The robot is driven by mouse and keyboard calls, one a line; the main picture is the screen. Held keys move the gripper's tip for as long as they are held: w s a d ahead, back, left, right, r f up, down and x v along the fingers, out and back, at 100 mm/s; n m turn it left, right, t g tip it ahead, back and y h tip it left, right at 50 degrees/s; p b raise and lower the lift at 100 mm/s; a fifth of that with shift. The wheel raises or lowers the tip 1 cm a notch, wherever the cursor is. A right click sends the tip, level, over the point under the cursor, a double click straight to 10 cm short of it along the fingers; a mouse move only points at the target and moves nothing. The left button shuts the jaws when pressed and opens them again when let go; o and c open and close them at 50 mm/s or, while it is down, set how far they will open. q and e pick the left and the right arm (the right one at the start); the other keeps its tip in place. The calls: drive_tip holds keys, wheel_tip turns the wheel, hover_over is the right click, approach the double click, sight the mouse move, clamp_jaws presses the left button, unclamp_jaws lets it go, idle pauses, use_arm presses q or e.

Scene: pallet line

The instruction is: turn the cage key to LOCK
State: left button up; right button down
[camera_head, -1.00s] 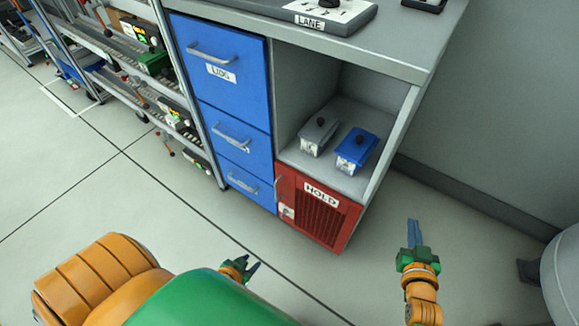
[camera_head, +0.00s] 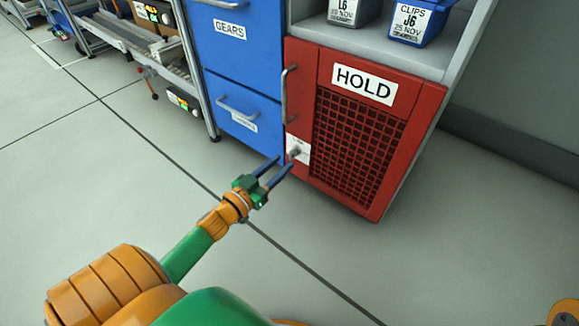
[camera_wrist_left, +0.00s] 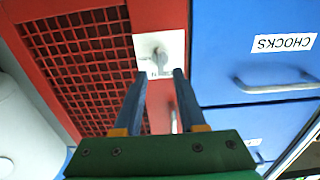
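The red HOLD cage (camera_head: 305,99) has a dark mesh front and a vertical handle. A small grey key (camera_head: 295,152) sits on a white plate at the cage's lower left edge. The left wrist view shows the key (camera_wrist_left: 159,57) on its plate (camera_wrist_left: 175,44), partly lettered, but the lettering is too small to read fully. My left gripper (camera_head: 284,167) points at the plate, its fingers apart. In the left wrist view my left gripper (camera_wrist_left: 161,74) is open and empty, its tips just short of the key. My right gripper is out of view.
Blue drawers (camera_head: 238,75) stand left of the cage, one handle (camera_wrist_left: 275,85) near the fingers in the wrist view. Grey and blue bins (camera_head: 421,22) sit on the shelf above. A wheeled rack (camera_head: 175,80) stands further left. The floor in front is clear.

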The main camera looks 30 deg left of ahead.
sight(290, 156)
use_arm(q)
drive_tip(key=w, duration=0.1)
drive_tip(key=w+b, duration=0.1)
drive_tip(key=shift+w+d+f, duration=0.1)
drive_tip(key=shift+w+f, duration=0.1)
drive_tip(key=shift+w, duration=0.2)
drive_tip(key=shift+w+r, duration=0.15)
drive_tip(key=shift+w, duration=0.2)
clamp_jaws()
